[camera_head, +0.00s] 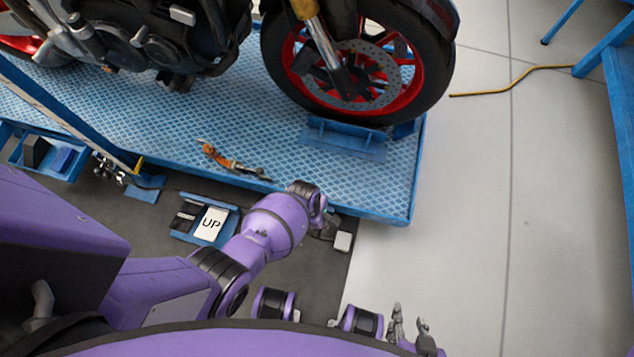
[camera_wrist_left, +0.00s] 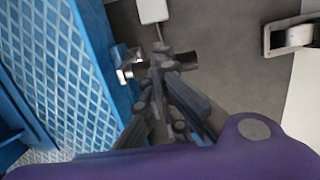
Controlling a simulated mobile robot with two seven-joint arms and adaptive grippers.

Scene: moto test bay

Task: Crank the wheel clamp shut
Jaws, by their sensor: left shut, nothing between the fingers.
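The wheel clamp (camera_head: 345,140) is a blue fixture on the lift platform, against the motorcycle's front wheel (camera_head: 432,62); I cannot tell its gap. At the platform's near edge, a pale crank knob (camera_head: 342,242) shows just past my left gripper (camera_head: 328,226), which my wrist mostly hides. In the left wrist view the knob (camera_wrist_left: 152,10) is at the top and a silver hub (camera_wrist_left: 128,66) sits by the blue edge. My left gripper (camera_wrist_left: 163,58) is shut and empty, its tips close to the hub; contact is unclear. My right gripper (camera_head: 410,328) is open and empty at the bottom.
The blue lift platform (camera_head: 385,190) carries the motorcycle and an orange strap (camera_head: 225,160). An "UP" pedal (camera_head: 210,224) lies on the floor left of my left wrist. A yellow hose (camera_head: 510,82) and blue frame (camera_head: 618,85) are at right. The floor between is clear.

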